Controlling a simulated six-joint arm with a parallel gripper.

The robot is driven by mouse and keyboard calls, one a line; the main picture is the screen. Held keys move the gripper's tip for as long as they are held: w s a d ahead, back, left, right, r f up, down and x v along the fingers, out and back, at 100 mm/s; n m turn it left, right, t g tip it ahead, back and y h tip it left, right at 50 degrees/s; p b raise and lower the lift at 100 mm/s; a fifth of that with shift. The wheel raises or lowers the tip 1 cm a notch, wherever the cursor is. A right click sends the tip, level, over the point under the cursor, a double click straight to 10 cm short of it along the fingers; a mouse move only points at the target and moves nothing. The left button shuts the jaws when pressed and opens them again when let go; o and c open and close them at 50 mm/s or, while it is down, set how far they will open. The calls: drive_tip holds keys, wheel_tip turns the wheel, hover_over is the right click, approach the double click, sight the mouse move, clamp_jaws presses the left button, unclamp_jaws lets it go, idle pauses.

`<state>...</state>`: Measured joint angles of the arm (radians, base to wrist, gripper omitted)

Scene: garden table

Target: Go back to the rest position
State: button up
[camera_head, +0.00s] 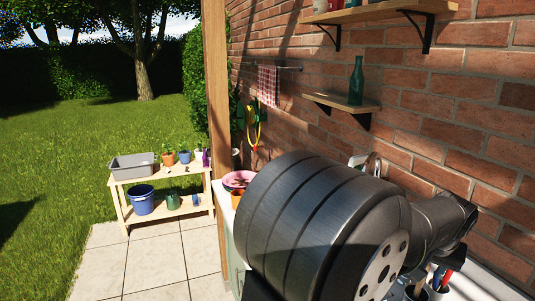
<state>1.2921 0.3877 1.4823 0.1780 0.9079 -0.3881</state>
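A large dark grey link of my own arm fills the lower middle and right of the head view, close to the camera. My gripper is not visible in this view. The arm hides most of the table surface behind it. The task names no other object.
A pink bowl (238,180) shows left of my arm. A wooden bench (119,197) with a grey tub (132,168), pots and a blue bucket (141,202) stands farther left. A small wall shelf (343,104) holds a green bottle (356,82). A brick wall (455,110) bounds the right.

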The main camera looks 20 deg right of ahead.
sight(419, 285)
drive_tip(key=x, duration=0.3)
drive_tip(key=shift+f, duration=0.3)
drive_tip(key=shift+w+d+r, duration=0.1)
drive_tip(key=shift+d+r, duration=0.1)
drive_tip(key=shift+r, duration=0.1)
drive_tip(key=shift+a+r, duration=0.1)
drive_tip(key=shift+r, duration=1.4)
